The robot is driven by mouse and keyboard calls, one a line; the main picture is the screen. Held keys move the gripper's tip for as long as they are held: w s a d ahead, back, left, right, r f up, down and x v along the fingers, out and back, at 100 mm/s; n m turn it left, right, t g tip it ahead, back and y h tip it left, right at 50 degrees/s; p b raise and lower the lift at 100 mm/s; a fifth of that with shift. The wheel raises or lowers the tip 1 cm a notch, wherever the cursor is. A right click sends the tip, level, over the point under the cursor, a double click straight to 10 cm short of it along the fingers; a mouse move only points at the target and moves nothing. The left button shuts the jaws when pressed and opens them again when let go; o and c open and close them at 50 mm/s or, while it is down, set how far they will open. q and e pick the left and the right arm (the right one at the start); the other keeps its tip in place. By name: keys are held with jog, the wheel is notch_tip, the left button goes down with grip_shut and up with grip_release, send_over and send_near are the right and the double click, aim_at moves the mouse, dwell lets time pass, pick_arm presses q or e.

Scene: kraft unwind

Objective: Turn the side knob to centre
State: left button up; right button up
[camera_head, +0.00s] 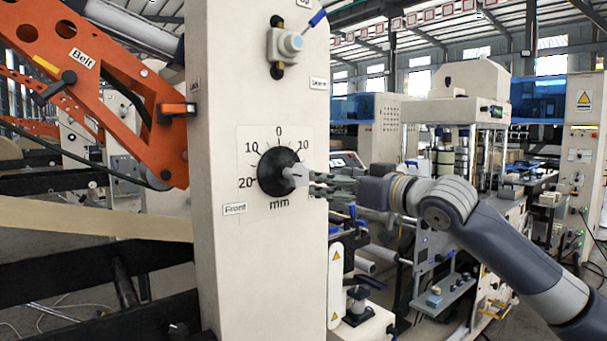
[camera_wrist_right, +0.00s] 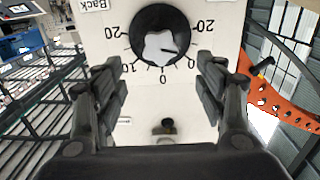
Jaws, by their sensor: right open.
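The side knob (camera_head: 273,172) is a black disc with a pale grip on the cream machine post. A printed scale in mm surrounds it, with 0 at the top and 10 and 20 on each side. The knob also shows upside down in the right wrist view (camera_wrist_right: 142,22), with a dark line on its pale grip off to the right of 0; its exact reading is unclear. My right gripper (camera_head: 325,186) is open in front of the knob. In the wrist view its fingers (camera_wrist_right: 160,82) are apart, with no visible contact on the grip. My left gripper is not in view.
Other machines stand behind my right arm.

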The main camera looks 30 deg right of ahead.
aim_at(303, 176)
jog(key=w+p, duration=0.1)
jog(key=w, duration=0.2)
jog(key=w+p, duration=0.2)
jog(key=w, duration=0.1)
jog(key=w+p, duration=0.1)
jog(key=w, duration=0.2)
jog(key=shift+w+a+r+p, duration=0.1)
jog(key=shift+a+p, duration=0.3)
jog(key=shift+w, duration=0.55)
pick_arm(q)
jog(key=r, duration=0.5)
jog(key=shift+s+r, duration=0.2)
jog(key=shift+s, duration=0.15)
pick_arm(e)
jog(key=c, duration=1.1)
